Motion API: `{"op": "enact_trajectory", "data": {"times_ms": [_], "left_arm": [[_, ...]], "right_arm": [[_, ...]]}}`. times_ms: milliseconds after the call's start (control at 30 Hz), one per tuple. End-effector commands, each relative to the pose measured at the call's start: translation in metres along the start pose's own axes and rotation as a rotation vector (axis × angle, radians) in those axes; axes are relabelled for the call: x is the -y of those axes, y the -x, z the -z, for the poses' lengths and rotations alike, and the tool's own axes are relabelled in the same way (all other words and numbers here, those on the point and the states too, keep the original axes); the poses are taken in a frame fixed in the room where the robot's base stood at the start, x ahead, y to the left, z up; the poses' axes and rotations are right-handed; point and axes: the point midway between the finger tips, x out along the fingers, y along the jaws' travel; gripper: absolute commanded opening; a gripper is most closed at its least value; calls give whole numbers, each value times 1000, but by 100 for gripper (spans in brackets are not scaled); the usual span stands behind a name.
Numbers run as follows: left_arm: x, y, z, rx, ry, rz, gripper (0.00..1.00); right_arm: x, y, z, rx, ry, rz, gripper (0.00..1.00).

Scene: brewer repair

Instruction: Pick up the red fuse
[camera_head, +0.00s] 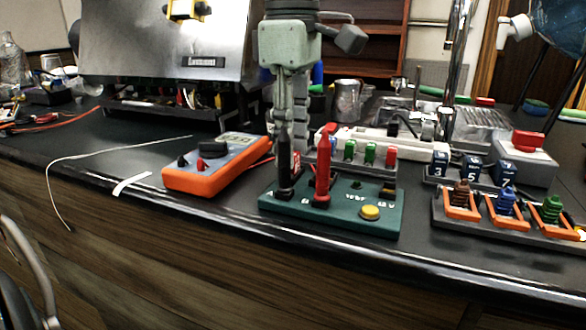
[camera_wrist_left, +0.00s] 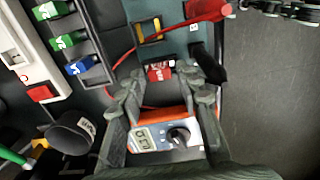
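A red block with white marks, which looks like a fuse, shows in the left wrist view (camera_wrist_left: 160,71) just past my left fingertips. In the head view it is partly hidden behind the black probe (camera_head: 297,160). My left gripper (camera_head: 287,125) points down behind the green tester (camera_head: 330,215). In the left wrist view its fingers (camera_wrist_left: 160,85) are apart with a gap around the block's sides; I see no firm contact. Another red fuse-like block (camera_head: 391,156) stands in a rack beside green ones. My right gripper is not in view.
A red probe (camera_head: 323,170) and a black probe (camera_head: 284,165) stand upright on the tester, close to my left gripper. An orange multimeter (camera_head: 205,178) lies left of it. A rack with orange frames (camera_head: 508,222) is at right.

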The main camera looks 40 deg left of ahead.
Motion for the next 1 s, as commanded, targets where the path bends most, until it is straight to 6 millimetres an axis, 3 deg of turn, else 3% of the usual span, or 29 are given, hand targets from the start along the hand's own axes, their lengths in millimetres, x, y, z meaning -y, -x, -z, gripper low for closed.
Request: {"op": "enact_trajectory", "data": {"times_ms": [267, 500, 567, 833, 1000], "left_arm": [[0, -6, 0, 0, 1, 0, 34], [0, -6, 0, 0, 1, -1, 8], [0, -5, 0, 0, 1, -1, 4], [0, -3, 0, 0, 1, -2, 4], [-1, 11, 0, 1, 2, -5, 4]], "right_arm": [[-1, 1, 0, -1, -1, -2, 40], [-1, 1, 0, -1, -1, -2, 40], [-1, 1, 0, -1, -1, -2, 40], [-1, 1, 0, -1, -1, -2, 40], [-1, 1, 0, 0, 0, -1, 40]]}}
